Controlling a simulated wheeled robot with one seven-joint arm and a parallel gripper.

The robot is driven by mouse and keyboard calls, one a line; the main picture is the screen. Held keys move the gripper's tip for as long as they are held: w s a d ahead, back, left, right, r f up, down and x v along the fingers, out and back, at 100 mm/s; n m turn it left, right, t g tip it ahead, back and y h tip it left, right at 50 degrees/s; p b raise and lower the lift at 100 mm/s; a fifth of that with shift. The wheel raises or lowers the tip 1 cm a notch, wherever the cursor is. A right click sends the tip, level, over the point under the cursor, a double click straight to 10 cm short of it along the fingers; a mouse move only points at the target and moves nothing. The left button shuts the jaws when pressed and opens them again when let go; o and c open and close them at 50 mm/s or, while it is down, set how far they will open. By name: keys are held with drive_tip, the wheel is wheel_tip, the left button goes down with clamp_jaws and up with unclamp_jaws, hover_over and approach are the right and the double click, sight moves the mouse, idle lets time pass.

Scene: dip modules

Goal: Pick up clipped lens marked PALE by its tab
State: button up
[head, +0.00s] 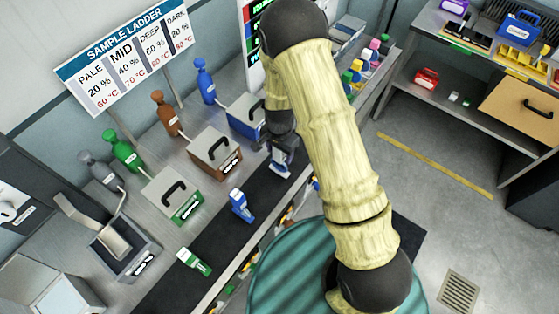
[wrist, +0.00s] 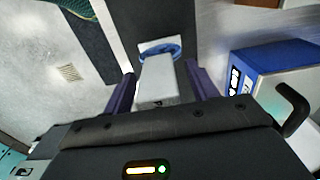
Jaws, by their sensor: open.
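A clipped lens with a pale grey tab (wrist: 158,80) and a blue rim (wrist: 160,49) lies between my gripper's two purple fingers in the wrist view. My gripper (wrist: 159,72) is open, with a finger on each side of the tab and a gap visible beside it. In the head view my gripper (head: 281,152) is over the dark strip, at its far end, and partly hides this lens. A blue clipped piece (head: 241,205) and a green one (head: 194,262) lie nearer on the strip. I cannot read which is marked PALE.
A blue lidded bath (head: 246,114) stands close beside my gripper. Brown (head: 214,152) and green (head: 173,190) baths and a grey open one (head: 125,250) line the bench. Bottles stand behind them. The dark strip (head: 215,235) has free room between pieces.

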drive_tip(key=c, duration=1.2)
drive_tip(key=shift+c, duration=0.2)
wheel_tip(320, 180, up, 10)
drive_tip(key=b, duration=0.2)
drive_tip(key=shift+b, duration=0.4)
